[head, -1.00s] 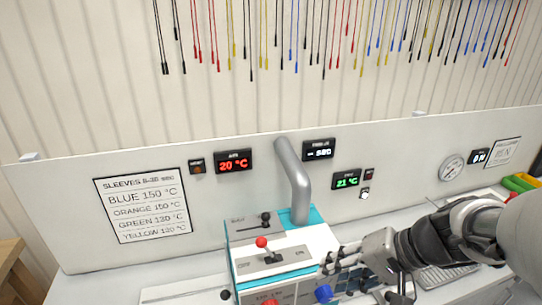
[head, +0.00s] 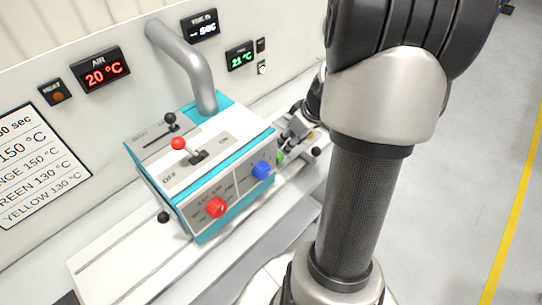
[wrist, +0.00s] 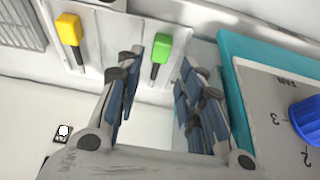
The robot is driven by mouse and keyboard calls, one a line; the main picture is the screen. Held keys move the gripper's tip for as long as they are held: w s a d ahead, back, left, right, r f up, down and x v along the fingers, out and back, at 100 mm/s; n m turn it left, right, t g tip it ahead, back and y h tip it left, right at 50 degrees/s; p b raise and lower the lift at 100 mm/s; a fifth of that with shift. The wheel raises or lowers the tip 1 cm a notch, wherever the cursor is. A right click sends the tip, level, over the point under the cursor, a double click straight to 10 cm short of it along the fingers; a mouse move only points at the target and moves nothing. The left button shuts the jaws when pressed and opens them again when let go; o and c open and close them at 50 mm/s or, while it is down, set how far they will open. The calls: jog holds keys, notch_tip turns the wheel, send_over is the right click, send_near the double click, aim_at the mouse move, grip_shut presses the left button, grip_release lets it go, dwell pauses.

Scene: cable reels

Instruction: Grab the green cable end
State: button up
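The green cable end (wrist: 161,48) shows in the wrist view, a bright green block with a thin dark tip, on a pale ledge left of the teal-edged machine. My gripper (wrist: 158,72) is open and empty, one finger either side of the line to the green end. The green end lies just beyond the fingertips, and no contact shows. In the head view my gripper (head: 298,130) is low beside the machine's right side, partly hidden by my arm. A small green spot there is too small to identify.
A yellow cable end (wrist: 70,30) lies left of the green one. The machine (head: 205,165) has a red knob (head: 216,207), a blue knob (head: 262,170) and a red-topped lever (head: 179,144), and stands close to my gripper's right in the wrist view.

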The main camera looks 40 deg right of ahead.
jog(key=b, duration=0.1)
send_over(280, 155)
jog(key=s, duration=0.2)
jog(key=f, duration=0.4)
jog(key=shift+d, duration=0.2)
jog(key=b+x, duration=0.1)
jog(key=x, duration=0.4)
jog(key=shift+s+a+f+b, duration=0.15)
jog(key=shift+f+b, duration=0.1)
jog(key=shift+b, duration=0.15)
jog(key=shift+r, duration=0.1)
jog(key=shift+c, duration=0.5)
grip_shut()
